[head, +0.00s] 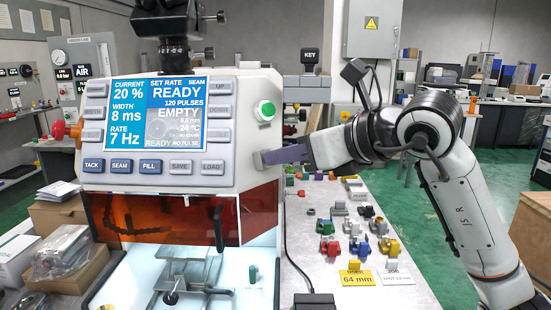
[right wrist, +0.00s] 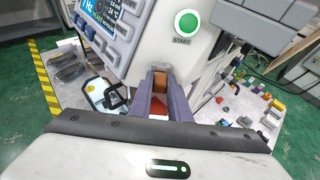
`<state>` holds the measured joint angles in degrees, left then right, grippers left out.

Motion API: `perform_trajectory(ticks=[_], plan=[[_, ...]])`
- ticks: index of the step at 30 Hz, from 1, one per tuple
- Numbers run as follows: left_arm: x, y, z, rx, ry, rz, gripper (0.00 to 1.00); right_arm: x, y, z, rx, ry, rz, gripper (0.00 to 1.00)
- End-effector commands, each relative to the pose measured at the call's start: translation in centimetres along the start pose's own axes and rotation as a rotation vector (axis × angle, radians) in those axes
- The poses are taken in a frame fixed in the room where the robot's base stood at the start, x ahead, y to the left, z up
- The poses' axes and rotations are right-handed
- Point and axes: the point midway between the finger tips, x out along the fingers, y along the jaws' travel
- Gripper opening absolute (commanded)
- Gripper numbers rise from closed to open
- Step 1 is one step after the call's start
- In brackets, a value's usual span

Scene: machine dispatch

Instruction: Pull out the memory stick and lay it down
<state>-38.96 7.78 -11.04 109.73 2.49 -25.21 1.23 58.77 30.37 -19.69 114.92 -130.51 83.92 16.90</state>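My right gripper (head: 268,157) reaches in from the right, its purple fingers against or very near the right side wall of the white machine (head: 235,165), below the green START button. A small grey piece (head: 257,161) shows at the fingertips; I cannot tell whether it is the memory stick or part of its socket. In the right wrist view the gripper (right wrist: 161,76) has a narrow gap between its fingers, with brown and red surfaces showing there. Whether the fingers grip anything is unclear. No memory stick can be made out for certain. My left gripper is out of view.
The machine's screen (head: 158,125) reads READY and EMPTY. Right of the machine, a grey bench (head: 320,262) holds several small coloured parts, a yellow 64 mm card (head: 357,278) and a black cable. Cardboard boxes (head: 58,215) and a bagged item stand at left.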

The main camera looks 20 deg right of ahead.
Motion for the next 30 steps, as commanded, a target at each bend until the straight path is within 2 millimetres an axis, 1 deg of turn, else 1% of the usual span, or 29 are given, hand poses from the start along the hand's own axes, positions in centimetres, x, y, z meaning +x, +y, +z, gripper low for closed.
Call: perform_trajectory(ticks=[5, 30], plan=[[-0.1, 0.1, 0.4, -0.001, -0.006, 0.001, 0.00, -0.2, 0.0, 0.0, 0.000, -0.001, -0.001, 0.00], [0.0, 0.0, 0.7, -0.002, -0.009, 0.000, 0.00, -3.6, -0.1, -0.2, 0.000, -0.001, -0.002, 0.00]])
